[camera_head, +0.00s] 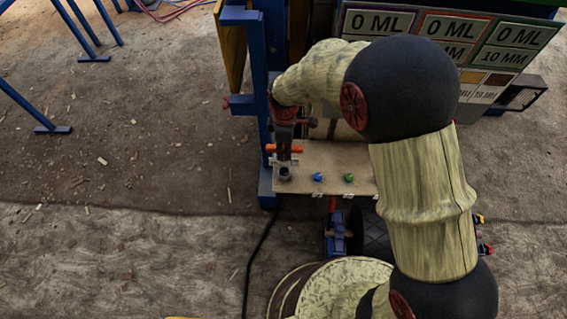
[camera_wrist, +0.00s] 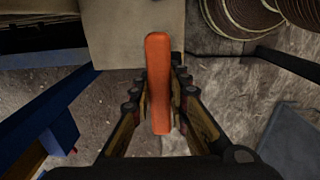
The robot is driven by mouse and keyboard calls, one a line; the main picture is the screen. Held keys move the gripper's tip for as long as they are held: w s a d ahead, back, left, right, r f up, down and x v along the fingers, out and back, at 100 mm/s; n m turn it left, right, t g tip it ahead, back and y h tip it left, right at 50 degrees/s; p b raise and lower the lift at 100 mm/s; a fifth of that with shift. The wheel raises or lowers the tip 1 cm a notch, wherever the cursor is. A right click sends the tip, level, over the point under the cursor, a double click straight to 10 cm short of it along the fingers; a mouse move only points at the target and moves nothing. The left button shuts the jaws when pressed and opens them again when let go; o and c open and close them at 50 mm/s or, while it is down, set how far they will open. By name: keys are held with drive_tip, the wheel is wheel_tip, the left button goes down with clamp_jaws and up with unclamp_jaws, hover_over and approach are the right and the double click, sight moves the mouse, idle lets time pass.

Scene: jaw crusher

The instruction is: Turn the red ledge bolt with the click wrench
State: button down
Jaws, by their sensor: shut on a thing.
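My gripper (camera_head: 284,143) points down over the left end of a tan ledge (camera_head: 325,158). It is shut on the orange handle of the click wrench (camera_head: 298,149). In the wrist view the orange handle (camera_wrist: 158,75) lies between the two fingers of my gripper (camera_wrist: 160,95). A grey, round socket-like part (camera_head: 284,173) shows just below the gripper at the ledge's left end. I see no red bolt head on the ledge; whether it is under the grey part, I cannot tell.
A blue bolt (camera_head: 317,177) and a green bolt (camera_head: 348,178) stand on the ledge to the right. A blue post (camera_head: 265,130) rises close at the left. A sign board (camera_head: 455,40) is behind my arm. Open ground lies left.

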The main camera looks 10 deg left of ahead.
sight(284, 146)
drive_tip(key=shift+r+p, duration=1.1)
drive_tip(key=shift+r, duration=0.4)
idle(0.3)
